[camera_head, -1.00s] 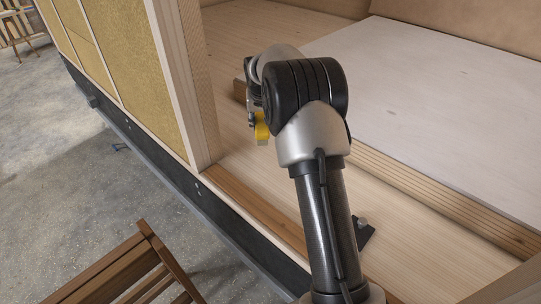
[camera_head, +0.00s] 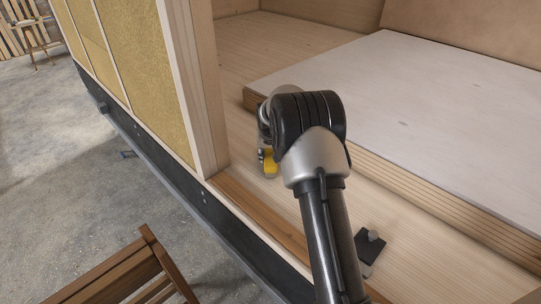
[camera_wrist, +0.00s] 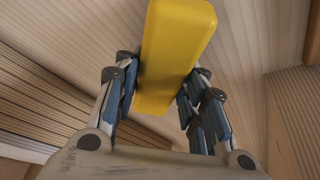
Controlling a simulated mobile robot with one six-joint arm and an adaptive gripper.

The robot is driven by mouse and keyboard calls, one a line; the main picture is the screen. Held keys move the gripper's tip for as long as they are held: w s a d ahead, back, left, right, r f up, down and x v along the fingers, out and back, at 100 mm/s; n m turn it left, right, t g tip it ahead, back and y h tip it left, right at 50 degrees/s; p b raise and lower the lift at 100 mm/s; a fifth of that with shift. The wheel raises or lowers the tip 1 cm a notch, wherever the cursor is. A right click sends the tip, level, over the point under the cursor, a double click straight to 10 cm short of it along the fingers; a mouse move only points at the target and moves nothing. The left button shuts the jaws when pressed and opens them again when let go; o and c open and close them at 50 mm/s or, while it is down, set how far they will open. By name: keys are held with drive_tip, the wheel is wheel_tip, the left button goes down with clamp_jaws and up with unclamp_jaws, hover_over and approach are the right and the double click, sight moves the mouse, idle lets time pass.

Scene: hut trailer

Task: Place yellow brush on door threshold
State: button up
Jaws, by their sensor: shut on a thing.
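My gripper (camera_wrist: 160,95) is shut on the yellow brush (camera_wrist: 176,45). In the wrist view the brush fills the upper middle between the fingers, and only its smooth yellow body shows. In the head view the brush (camera_head: 268,163) shows in part to the left of my arm's joint, over the pale wooden floor just inside the doorway. My arm hides most of the gripper there. The door threshold (camera_head: 262,213) is the brown wooden strip along the doorway edge, below and left of the brush. I cannot tell how high the brush is above the floor.
An insulated wall with a wooden post (camera_head: 206,95) stands left of the doorway. A raised white board (camera_head: 400,95) lies to the right. A dark plate with a knob (camera_head: 371,246) sits on the floor. A wooden chair (camera_head: 125,270) stands outside at the lower left.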

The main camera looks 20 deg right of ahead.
drive_tip(key=shift+f, duration=0.2)
drive_tip(key=o, duration=1)
